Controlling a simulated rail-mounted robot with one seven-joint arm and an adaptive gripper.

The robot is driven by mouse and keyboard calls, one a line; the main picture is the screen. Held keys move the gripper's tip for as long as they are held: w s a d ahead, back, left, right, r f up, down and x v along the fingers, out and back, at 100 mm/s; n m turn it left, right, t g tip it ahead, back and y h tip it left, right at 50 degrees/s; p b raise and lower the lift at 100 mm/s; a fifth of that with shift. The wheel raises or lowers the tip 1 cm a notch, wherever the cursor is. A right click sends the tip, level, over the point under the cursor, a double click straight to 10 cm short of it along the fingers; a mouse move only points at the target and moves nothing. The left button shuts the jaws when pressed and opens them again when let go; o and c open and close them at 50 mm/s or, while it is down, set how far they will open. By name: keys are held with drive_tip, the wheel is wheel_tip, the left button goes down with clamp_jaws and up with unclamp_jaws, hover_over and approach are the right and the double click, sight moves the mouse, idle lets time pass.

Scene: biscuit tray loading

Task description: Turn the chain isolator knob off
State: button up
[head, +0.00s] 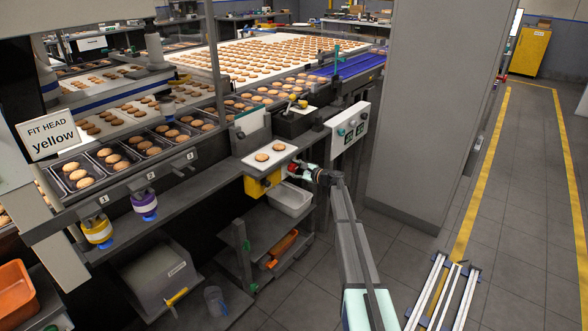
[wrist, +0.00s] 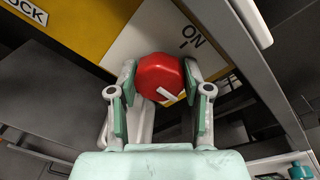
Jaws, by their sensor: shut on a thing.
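The chain isolator knob is a red rounded knob (wrist: 158,72) in the wrist view, on a white label plate (wrist: 140,38) printed "ON" with a tick. A white mark shows on the knob's lower right, away from the "ON" print. My gripper (wrist: 158,84) has one finger on each side of the knob and is shut on it. In the head view my gripper (head: 314,173) is at the right of the yellow isolator box (head: 258,188), below the rail's end. The knob's face is hidden from the head view.
A white board with two biscuits (head: 270,157) lies just above the yellow box. A control panel (head: 347,133) is to the upper right. A tall grey cabinet (head: 425,110) stands right of my arm.

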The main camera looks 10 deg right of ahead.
drive_tip(key=o, duration=1.2)
drive_tip(key=shift+c, duration=0.2)
drive_tip(key=v, duration=1.2)
